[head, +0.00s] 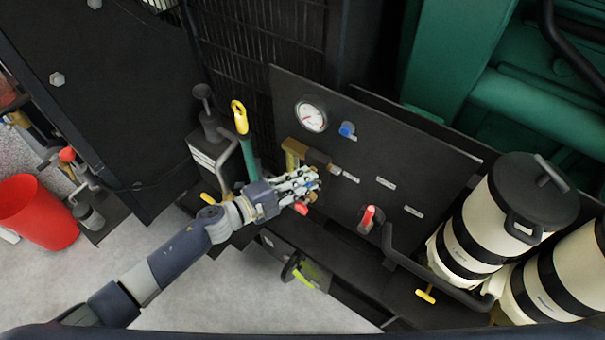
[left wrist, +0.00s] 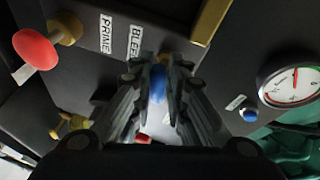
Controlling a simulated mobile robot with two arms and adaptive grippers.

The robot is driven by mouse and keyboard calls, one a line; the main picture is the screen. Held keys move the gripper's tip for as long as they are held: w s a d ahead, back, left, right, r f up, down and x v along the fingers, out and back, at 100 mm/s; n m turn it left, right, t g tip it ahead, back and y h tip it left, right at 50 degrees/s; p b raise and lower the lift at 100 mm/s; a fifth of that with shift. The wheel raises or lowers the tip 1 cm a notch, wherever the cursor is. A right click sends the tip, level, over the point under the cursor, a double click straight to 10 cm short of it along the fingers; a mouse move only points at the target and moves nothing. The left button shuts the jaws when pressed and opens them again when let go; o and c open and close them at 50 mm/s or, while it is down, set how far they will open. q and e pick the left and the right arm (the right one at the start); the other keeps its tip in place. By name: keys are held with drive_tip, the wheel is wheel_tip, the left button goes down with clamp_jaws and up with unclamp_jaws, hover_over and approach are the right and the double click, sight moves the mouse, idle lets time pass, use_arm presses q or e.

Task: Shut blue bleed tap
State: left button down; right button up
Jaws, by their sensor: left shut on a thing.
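The blue bleed tap (left wrist: 158,83) sits between the two fingers of my left gripper (left wrist: 160,88) in the left wrist view, below a partly covered label that starts "BLEE". The fingers are shut on it. In the head view my left gripper (head: 308,187) is against the dark panel (head: 405,165), and its fingers hide most of the tap. How far the tap is turned cannot be told. My right gripper is not in view.
A red knob (head: 302,208) is close below my fingers. A brass-coloured block (head: 295,150) is just above them. The panel also carries a gauge (head: 311,116), a blue button (head: 347,130) and a red-handled valve (head: 368,218). Cream canisters (head: 480,225) stand at the right.

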use_arm(q)
drive_tip(key=shift+s+f+m+y+p, duration=0.3)
drive_tip(key=shift+m+y+p, duration=0.1)
drive_tip(key=shift+m+p, duration=0.35)
drive_tip(key=shift+f+m, duration=0.15)
drive_tip(key=shift+m, duration=0.1)
drive_tip(key=c, duration=1.7)
unclamp_jaws()
drive_tip(key=shift+o, duration=0.2)
drive_tip(key=shift+w, duration=0.2)
drive_tip(key=shift+r, duration=0.2)
drive_tip(key=shift+s+a, duration=0.15)
drive_tip(key=shift+a, duration=0.05)
drive_tip(key=v, duration=1.1)
drive_tip(key=shift+s+a, duration=0.15)
drive_tip(key=shift+a, duration=0.05)
